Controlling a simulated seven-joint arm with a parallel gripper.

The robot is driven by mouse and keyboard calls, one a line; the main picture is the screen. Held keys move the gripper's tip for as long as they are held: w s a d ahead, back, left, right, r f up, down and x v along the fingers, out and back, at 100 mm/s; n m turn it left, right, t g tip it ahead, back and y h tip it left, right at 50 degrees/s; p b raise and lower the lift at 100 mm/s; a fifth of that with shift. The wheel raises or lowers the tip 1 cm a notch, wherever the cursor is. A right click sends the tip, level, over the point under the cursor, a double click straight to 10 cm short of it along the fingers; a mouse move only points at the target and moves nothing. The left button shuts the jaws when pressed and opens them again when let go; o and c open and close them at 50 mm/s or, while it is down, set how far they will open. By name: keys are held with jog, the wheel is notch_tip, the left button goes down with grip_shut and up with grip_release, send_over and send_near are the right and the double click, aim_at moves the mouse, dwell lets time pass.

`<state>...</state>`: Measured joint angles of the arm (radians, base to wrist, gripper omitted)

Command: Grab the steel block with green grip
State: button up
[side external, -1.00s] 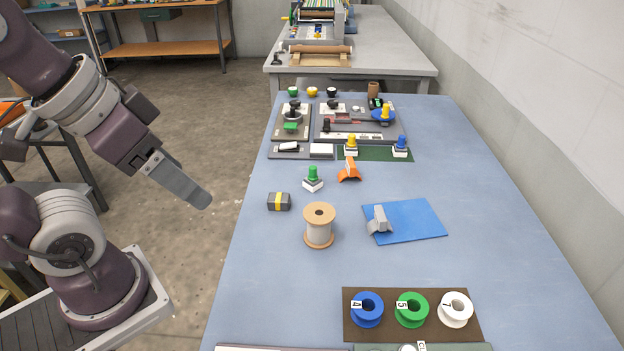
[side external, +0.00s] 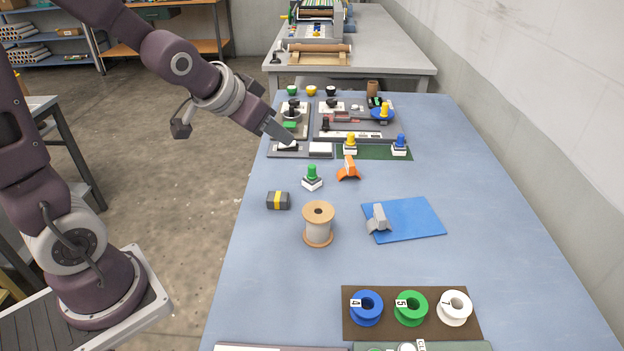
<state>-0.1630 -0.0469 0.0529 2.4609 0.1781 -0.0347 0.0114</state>
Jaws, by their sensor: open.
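The steel block with green grip (side external: 312,178) stands upright on the blue-grey table (side external: 270,270), left of the orange piece. It has a pale square base and a green knob on top. My gripper (side external: 290,142) is above the left edge of the table, over the dark tray behind the block. It is apart from the block, up and to the left of it in the picture. The gap between the fingers is hard to make out from this side, and nothing shows held in them.
Similar blocks with a yellow grip (side external: 350,144) and a blue grip (side external: 400,145) stand on a green mat. An orange piece (side external: 348,168), a dark box with yellow band (side external: 278,200) and a wooden spool (side external: 318,224) are near. Free table lies right of the orange piece.

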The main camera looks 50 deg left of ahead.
jog(key=w+a+f+t, duration=0.2)
jog(key=w+a+f, duration=0.2)
jog(key=w+f, duration=0.4)
jog(key=t+h, duration=0.1)
jog(key=t, duration=0.2)
send_near(309, 171)
jog(key=x, duration=0.4)
jog(key=shift+w+a, duration=0.1)
jog(key=shift+a, duration=0.2)
jog(key=shift+w+f, duration=0.1)
jog(key=shift+w, duration=0.05)
jog(key=x, duration=0.6)
jog(key=shift+w+d+f, duration=0.15)
jog(key=shift+w+d, duration=0.15)
grip_shut()
